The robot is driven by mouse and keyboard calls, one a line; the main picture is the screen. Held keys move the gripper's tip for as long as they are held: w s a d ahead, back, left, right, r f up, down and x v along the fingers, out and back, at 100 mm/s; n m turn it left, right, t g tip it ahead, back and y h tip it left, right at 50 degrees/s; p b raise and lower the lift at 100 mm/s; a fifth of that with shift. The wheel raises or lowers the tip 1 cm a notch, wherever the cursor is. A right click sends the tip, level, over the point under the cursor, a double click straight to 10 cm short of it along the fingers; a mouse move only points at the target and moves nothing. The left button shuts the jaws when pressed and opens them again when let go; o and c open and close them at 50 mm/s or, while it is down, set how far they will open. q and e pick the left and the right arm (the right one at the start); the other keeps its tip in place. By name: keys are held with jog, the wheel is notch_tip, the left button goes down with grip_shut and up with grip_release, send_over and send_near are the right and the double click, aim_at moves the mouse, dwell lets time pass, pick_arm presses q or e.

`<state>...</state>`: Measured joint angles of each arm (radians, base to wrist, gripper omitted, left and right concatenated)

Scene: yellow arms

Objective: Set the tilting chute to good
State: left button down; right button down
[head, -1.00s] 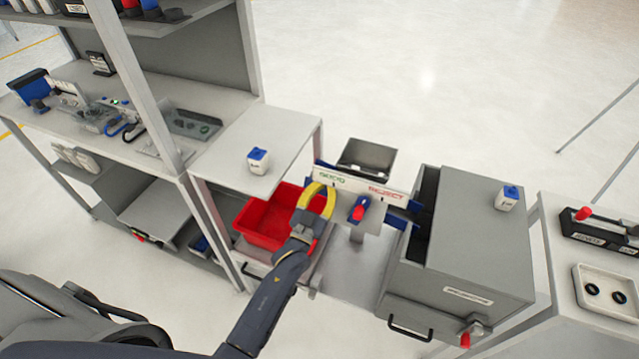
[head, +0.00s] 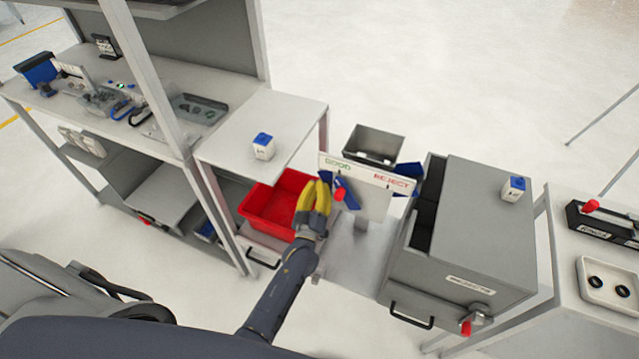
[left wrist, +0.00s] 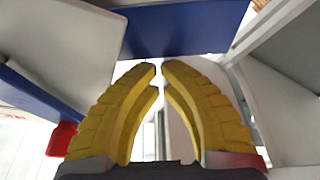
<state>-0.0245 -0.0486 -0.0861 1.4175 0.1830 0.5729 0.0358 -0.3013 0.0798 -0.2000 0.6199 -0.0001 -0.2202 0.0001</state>
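The tilting chute has a white sign plate (head: 365,200) with green GOOD at left and red REJECT at right. Its blue trough shows behind the plate's right end (head: 408,178), raised there; its left part is mostly hidden. The blue lever with a red knob (head: 340,194) leans toward the GOOD side. My left gripper (head: 318,184) is beside the plate's left edge, left of the knob. Its yellow fingers are nearly together, with a thin gap and nothing visible between them in the left wrist view (left wrist: 158,70). The red knob (left wrist: 62,138) is left of the fingers there. My right gripper is out of view.
A red bin (head: 275,205) is below and left of my left gripper. A grey bin (head: 372,146) stands behind the plate. A grey cabinet (head: 475,220) is at the right. A small blue-and-white box (head: 263,146) sits on the left shelf.

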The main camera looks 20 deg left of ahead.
pick_arm(q)
jog(key=shift+f, duration=0.15)
dwell(0.5)
jog(key=v, duration=1)
dwell(0.5)
